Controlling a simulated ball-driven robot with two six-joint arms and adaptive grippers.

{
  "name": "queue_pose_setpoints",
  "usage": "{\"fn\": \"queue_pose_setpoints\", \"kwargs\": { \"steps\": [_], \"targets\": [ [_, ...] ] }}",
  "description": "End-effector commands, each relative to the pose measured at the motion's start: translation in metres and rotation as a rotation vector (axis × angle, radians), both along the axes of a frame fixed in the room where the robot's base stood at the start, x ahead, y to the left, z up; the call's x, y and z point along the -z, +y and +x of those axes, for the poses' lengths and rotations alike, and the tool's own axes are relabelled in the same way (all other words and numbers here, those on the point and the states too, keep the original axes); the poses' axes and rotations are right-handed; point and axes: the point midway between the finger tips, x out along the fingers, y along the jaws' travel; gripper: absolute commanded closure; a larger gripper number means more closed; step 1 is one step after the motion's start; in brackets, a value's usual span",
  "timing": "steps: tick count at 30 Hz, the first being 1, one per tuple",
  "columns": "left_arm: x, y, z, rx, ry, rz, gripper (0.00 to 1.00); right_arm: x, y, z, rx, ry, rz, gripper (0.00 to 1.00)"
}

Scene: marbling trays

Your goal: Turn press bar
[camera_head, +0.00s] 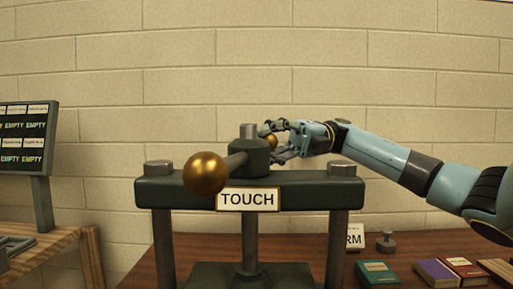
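The dark green press (165,192) stands in the middle of the view, with a sign reading TOUCH (247,199) on its crossbeam. Its press bar (235,160) runs through the hub on top. The near brass ball (205,174) points toward me and to the left. The far brass ball (271,141) shows small behind the hub, on the right. My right gripper (277,141) is at the far ball, one finger above it and one below. I cannot tell whether the fingers touch it. My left gripper is not in view.
A brown table (210,245) carries the press, a partly hidden card ending in RM (355,237), a small grey weight (386,242) and several books (377,272). A board with EMPTY labels (25,140) stands at the left above a wooden bench (60,245). A block wall is behind.

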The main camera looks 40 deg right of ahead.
Motion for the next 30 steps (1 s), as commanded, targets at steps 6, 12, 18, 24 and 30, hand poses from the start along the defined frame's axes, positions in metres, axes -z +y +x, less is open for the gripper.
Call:
{"fn": "queue_pose_setpoints", "kwargs": {
  "steps": [6,12,18,24,30],
  "targets": [
    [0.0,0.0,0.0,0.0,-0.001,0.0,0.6,-0.001,-0.002,0.002,0.009,0.0,0.001,1.0],
    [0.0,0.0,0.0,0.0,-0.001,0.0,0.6,-0.001,-0.001,0.002,0.008,-0.001,0.001,0.69],
    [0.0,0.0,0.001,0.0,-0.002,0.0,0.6,-0.001,-0.001,0.001,0.004,0.0,0.0,0.45],
    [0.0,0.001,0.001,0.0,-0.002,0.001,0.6,0.0,-0.001,0.0,0.002,0.0,0.0,0.45],
    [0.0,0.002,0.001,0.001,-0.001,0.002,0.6,0.0,-0.018,0.0,0.005,0.001,-0.002,0.45]
  ]
}}
